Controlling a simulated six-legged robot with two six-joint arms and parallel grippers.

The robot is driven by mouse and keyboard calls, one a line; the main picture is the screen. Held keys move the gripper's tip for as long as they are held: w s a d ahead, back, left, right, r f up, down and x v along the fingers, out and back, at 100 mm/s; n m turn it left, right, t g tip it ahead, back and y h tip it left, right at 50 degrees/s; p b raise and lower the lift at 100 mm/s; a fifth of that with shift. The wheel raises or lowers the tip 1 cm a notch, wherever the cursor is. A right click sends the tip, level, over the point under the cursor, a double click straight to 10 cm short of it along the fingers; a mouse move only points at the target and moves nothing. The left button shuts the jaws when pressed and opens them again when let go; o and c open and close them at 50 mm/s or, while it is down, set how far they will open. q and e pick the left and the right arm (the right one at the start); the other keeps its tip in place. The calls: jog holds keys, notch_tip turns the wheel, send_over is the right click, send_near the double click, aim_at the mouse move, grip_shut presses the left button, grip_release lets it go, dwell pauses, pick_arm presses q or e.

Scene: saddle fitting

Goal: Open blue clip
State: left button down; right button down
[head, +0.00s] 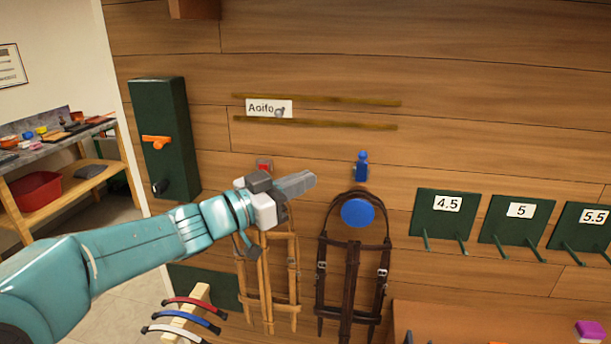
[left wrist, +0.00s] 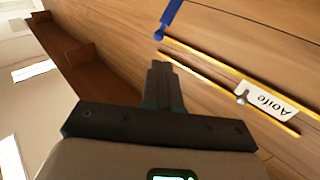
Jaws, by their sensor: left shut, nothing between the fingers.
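The blue clip (head: 361,168) is on the wooden wall, just above a round blue disc (head: 358,212) that has a dark brown bridle hanging from it. My left gripper (head: 312,179) is shut and empty, pointing right, left of the blue clip and apart from it in the head view. Its closed fingers (left wrist: 161,66) also show in the left wrist view. A blue piece (left wrist: 171,13) at the top edge of that view may be the clip, but it is cut off. I cannot tell whether the clip is open or shut. My right gripper is not in view.
A name card (head: 268,108) sits between two thin rails (head: 350,125) above. A red clip (head: 264,166) and tan bridle (head: 265,275) are behind my left gripper. Green numbered racks (head: 443,215) stand at right, a dark green panel (head: 165,120) at left.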

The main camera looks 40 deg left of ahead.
aim_at(360, 156)
pick_arm(q)
jog(key=p+x, duration=0.1)
jog(key=x, duration=0.9)
jog(key=shift+w+d+r+p, duration=0.2)
jog(key=shift+w+d+p, duration=0.05)
jog(key=shift+d+p, duration=0.1)
jog(key=shift+w+a+f, duration=0.1)
jog(key=shift+w, duration=0.2)
jog(key=r+p, duration=0.1)
jog(key=p, duration=0.2)
jog(key=w+a+r+p, duration=0.1)
jog(key=p, duration=0.2)
jog(key=shift+w+n+g, duration=0.1)
jog(key=shift+n+g, duration=0.2)
jog(key=shift+n, duration=0.1)
